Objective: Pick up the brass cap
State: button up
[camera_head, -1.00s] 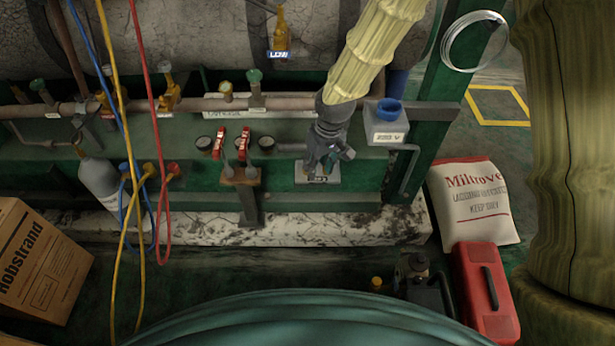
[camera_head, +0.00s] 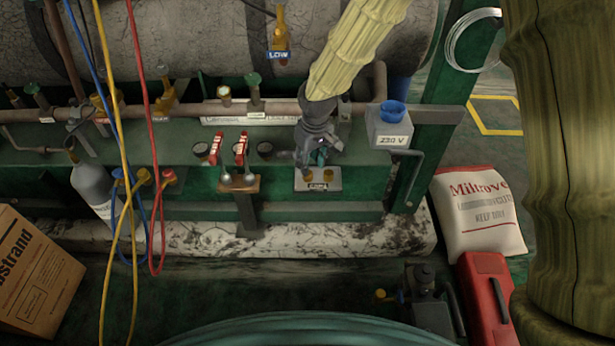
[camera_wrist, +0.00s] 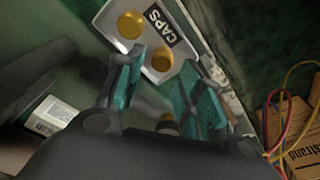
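Two brass caps stand on a pale tray (camera_head: 318,187) labelled CAPS, on the green frame's ledge. The left cap (camera_head: 308,176) and the right cap (camera_head: 328,176) both show in the head view. In the wrist view the tray (camera_wrist: 186,72) holds one cap (camera_wrist: 131,25) farther off and one cap (camera_wrist: 162,58) nearer, beside the label. My gripper (camera_head: 319,160) is over the back of the tray, teal fingers apart. In the wrist view my gripper (camera_wrist: 166,80) is open, with the nearer cap seen between and beyond the fingertips. I cannot tell its exact height above the caps.
A small brass-topped part (camera_wrist: 167,122) shows between the finger bases. A grey 230 V box (camera_head: 388,128) stands right of my gripper. Red-handled valves (camera_head: 240,150) and gauges are left, with a pipe behind. Coloured hoses (camera_head: 125,200) hang farther left.

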jog(key=f+b, duration=0.1)
jog(key=f, duration=0.2)
jog(key=f+b, duration=0.1)
jog(key=f, duration=0.1)
jog(key=shift+w+a+b, duration=0.15)
jog(key=shift+a+b, duration=0.15)
jog(key=shift+r, duration=0.1)
jog(key=c, duration=0.8)
